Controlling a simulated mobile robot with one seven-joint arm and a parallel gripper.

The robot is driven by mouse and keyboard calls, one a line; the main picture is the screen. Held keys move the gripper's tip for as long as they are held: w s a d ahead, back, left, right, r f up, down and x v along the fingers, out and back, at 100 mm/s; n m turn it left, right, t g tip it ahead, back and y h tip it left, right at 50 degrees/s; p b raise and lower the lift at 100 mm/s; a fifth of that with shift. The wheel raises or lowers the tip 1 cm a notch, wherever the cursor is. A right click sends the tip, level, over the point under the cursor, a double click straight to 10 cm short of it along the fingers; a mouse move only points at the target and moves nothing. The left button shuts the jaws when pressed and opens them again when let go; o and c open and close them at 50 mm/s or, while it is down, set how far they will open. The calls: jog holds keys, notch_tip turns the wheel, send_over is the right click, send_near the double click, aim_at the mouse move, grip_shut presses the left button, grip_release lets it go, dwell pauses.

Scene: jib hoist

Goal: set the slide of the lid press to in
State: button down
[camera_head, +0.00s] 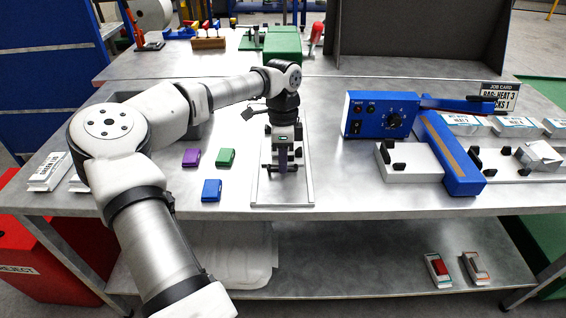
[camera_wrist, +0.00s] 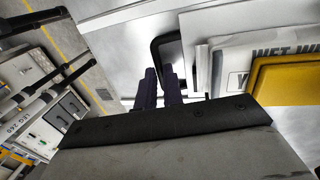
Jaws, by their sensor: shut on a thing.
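The lid press appears to be the pale base plate (camera_head: 260,190) in the middle of the bench, lying under my gripper and reaching toward the front edge. My gripper (camera_head: 284,168) points down over it. In the wrist view its two dark fingers (camera_wrist: 160,90) are close together at a black looped handle (camera_wrist: 158,48), shut on it. This handle seems to belong to the slide. My wrist and fingers hide much of the press, so I cannot tell how far in the slide stands.
Purple (camera_head: 191,157), green (camera_head: 226,157) and blue (camera_head: 211,190) cases lie left of the press. A blue control box (camera_head: 380,115) and a blue-armed sealer (camera_head: 450,155) stand to the right. A white wipes pack (camera_wrist: 265,55) and a yellow block (camera_wrist: 288,80) show beside my fingers.

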jog(key=c, duration=1.5)
grip_release()
jog(key=shift+r, duration=0.1)
jog(key=r, duration=0.4)
jog(key=w+r+b, duration=0.1)
jog(key=r, duration=0.2)
jog(key=w+r+b, duration=0.1)
jog(key=r, duration=0.3)
jog(key=shift+w+r, duration=0.15)
jog(key=shift+r, duration=0.2)
jog(key=shift+c, duration=0.4)
